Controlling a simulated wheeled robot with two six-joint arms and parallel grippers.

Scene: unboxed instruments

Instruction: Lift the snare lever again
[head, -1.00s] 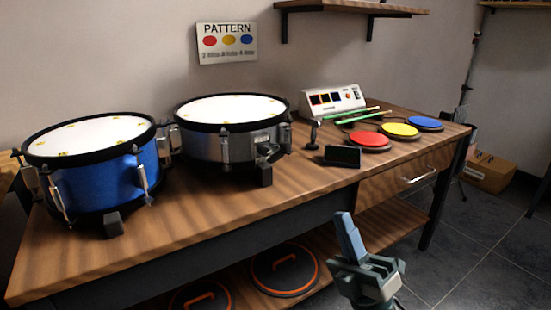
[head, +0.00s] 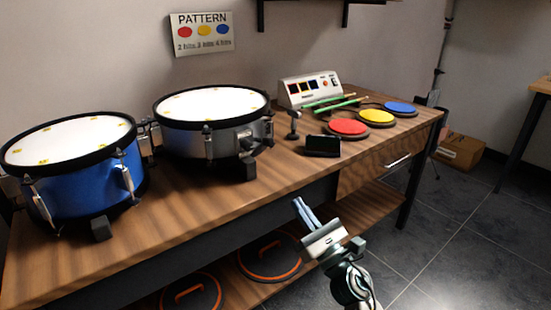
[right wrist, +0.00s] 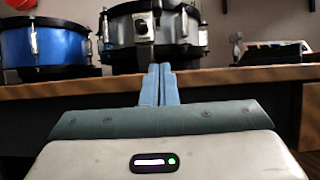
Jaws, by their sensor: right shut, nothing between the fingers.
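The snare drum (head: 212,108) with a silver shell and white head stands on the wooden table, and it also shows in the right wrist view (right wrist: 120,36). A dark lever block (head: 248,147) sits on its front right side; in the right wrist view the lever (right wrist: 144,24) is on the shell facing me. I cannot tell its exact position. My right gripper (head: 302,206) is in front of the table, below and apart from the drum. Its blue fingers (right wrist: 160,82) are shut together and empty. My left gripper is not in view.
A blue drum (head: 78,178) stands left of the snare. Red (head: 347,127), yellow (head: 377,116) and blue pads, green sticks and a control box (head: 309,89) are on the right. The table's front edge lies between my right gripper and the drum.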

